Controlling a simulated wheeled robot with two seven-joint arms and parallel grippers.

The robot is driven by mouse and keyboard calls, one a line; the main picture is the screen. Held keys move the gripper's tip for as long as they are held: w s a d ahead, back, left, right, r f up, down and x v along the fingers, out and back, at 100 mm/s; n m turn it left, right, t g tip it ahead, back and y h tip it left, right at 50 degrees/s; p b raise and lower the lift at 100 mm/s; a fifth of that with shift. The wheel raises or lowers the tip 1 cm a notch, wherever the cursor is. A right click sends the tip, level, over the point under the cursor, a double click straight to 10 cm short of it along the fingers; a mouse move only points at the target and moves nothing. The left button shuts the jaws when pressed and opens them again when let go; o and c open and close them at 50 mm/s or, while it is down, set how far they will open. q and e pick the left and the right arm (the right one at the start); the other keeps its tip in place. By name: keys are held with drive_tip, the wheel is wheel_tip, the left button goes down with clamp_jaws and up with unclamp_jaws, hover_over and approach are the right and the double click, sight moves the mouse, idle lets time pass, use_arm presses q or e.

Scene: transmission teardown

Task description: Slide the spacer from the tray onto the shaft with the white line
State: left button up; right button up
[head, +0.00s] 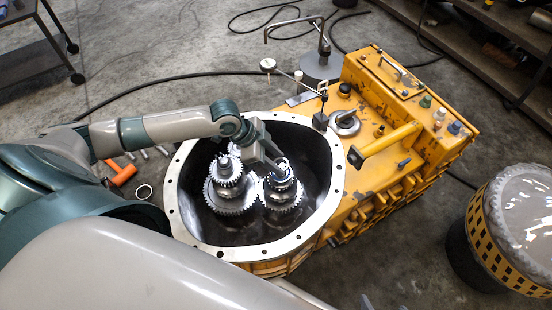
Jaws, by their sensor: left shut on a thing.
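My left gripper (274,160) reaches into the round opening of the yellow housing (333,190) from the left. It is shut on a small metal ring, which looks like the spacer (283,166), at the top of the right gear stack (284,196). The gripper partly hides the ring. I cannot tell whether the ring is around the shaft or just above it. A second gear stack (228,183) stands to the left. No white line can be made out on either shaft. The tray is not clearly visible. My right gripper is not clearly in view.
A loose ring (144,191) and an orange-handled tool (122,175) lie left of the housing. A dial gauge (268,64) on a stand rises behind the opening. A drum (508,225) stands at the right. The housing's metal rim (180,215) surrounds the gears.

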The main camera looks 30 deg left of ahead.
use_arm(q)
drive_tip(key=shift+f+b, duration=0.4)
drive_tip(key=shift+f, duration=0.95)
drive_tip(key=shift+f, duration=0.35)
drive_tip(key=o, duration=1.7)
drive_tip(key=shift+c, duration=0.2)
